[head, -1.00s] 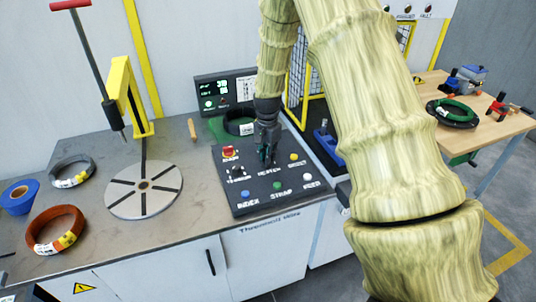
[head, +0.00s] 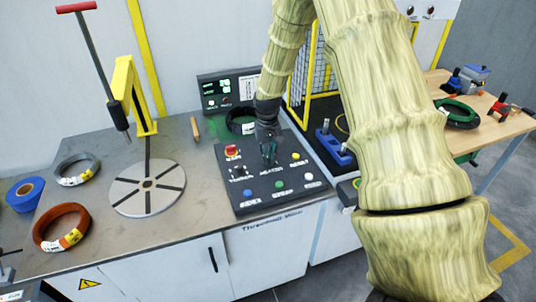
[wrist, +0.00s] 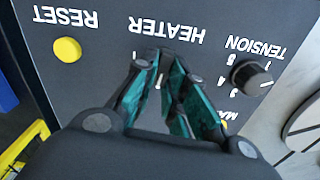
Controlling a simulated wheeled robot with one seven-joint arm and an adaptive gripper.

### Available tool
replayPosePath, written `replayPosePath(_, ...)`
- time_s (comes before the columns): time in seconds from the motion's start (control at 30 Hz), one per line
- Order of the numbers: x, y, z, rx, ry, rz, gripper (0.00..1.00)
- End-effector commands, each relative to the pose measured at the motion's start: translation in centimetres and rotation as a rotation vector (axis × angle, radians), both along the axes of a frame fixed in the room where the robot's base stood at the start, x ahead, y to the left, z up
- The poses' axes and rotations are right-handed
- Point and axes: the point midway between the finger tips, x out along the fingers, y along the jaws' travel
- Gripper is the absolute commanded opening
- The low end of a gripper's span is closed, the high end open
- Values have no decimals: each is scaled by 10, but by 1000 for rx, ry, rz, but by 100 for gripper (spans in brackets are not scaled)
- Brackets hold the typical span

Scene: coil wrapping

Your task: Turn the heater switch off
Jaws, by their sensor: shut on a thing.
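The dark control panel (head: 252,205) lies on the grey bench in the head view. My gripper (head: 269,158) points down over it, just above the HEATER label. In the wrist view my gripper (wrist: 165,70) has its teal-lined fingers converged at the HEATER spot, beside the HEATER lettering (wrist: 167,30) on the panel. The fingers are shut on the heater switch, which they hide almost wholly. I cannot tell which way the switch lies. The tension knob (wrist: 251,78) is right of the fingers and the yellow RESET button (wrist: 67,50) is left of them.
A red switch (head: 232,152) and blue, green and white buttons share the panel. A display box (head: 216,92) and a dark coil (head: 241,120) stand behind. The round turntable (head: 147,190), an orange coil (head: 62,228) and a grey coil (head: 77,169) are to the left.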

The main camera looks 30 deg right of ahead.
Motion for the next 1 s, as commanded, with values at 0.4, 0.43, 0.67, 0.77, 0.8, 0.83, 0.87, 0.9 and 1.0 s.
replayPosePath(0.4, 1, 1, 1, 0, -1, 146, 0)
replayPosePath(0.43, 1, 1, 1, 0, -1, 150, 0)
replayPosePath(0.67, 1, 1, 1, 0, -1, 159, 0)
replayPosePath(0.77, 1, 1, 1, 0, -1, 159, 0)
replayPosePath(0.8, 1, 1, 1, 0, -1, 159, 0)
replayPosePath(0.83, 1, 1, 1, 0, -1, 159, 0)
replayPosePath(0.87, 1, 1, 1, 0, -1, 159, 0)
replayPosePath(0.9, 1, 1, 1, 0, -1, 159, 17)
replayPosePath(1.0, 1, 1, 0, 0, -1, 158, 35)
